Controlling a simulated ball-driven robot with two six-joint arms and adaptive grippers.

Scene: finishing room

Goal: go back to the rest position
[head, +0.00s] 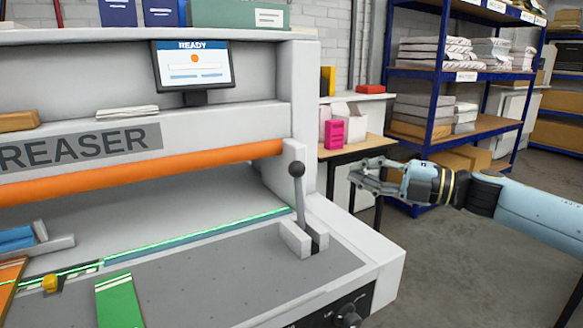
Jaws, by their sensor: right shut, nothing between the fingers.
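My right gripper (368,178) is at the right of the head view, its arm coming in from the right edge. It is shut and empty, held in the air to the right of the creaser machine (226,157). It is apart from the machine's lever (298,190), which stands upright with a dark ball on top. My left gripper is not in view.
The machine's screen (193,66) reads READY. A green piece (119,301) lies on the grey bed at the front left, beside a yellow knob (50,283). A side table (352,147) with a pink box (335,133) and blue shelving (427,89) stand behind my right gripper.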

